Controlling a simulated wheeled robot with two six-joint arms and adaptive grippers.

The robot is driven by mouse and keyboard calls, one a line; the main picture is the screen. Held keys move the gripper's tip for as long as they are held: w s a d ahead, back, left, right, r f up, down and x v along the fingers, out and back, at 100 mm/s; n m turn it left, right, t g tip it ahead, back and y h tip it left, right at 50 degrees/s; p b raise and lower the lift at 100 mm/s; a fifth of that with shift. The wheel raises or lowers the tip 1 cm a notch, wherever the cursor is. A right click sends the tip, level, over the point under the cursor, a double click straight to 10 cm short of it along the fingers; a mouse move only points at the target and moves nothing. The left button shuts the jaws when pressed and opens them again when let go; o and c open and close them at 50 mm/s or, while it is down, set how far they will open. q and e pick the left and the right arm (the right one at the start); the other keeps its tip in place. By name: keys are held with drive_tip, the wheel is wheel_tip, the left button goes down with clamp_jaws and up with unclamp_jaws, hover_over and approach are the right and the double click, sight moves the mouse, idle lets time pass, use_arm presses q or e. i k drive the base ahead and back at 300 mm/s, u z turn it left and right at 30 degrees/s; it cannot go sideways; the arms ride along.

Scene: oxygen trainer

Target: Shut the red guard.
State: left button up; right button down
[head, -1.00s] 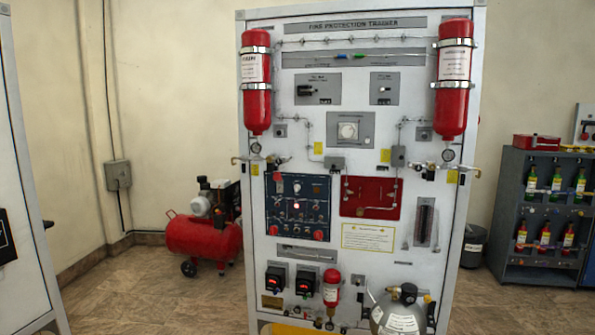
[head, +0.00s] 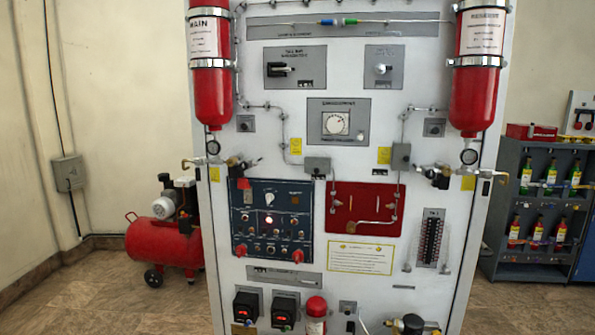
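The fire protection trainer panel (head: 285,185) stands in front of me. On its blue control panel (head: 262,200) there is a small red piece (head: 243,183) at the upper left corner. Two more red pieces sit low on it, one at the lower left (head: 241,250) and one at the lower right (head: 298,255). These are too small to tell which is the guard or whether it is open. Neither of my grippers is in view.
A red plate (head: 362,208) with pipework is right of the blue panel. Two red cylinders (head: 210,70) and (head: 478,70) hang at the sides, with valves below them. A red compressor (head: 165,240) stands on the floor at left, a bottle rack (head: 545,205) at right.

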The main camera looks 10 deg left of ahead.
sight(243, 183)
drive_tip(key=u, duration=0.25)
drive_tip(key=i, duration=0.8)
drive_tip(key=u, duration=0.65)
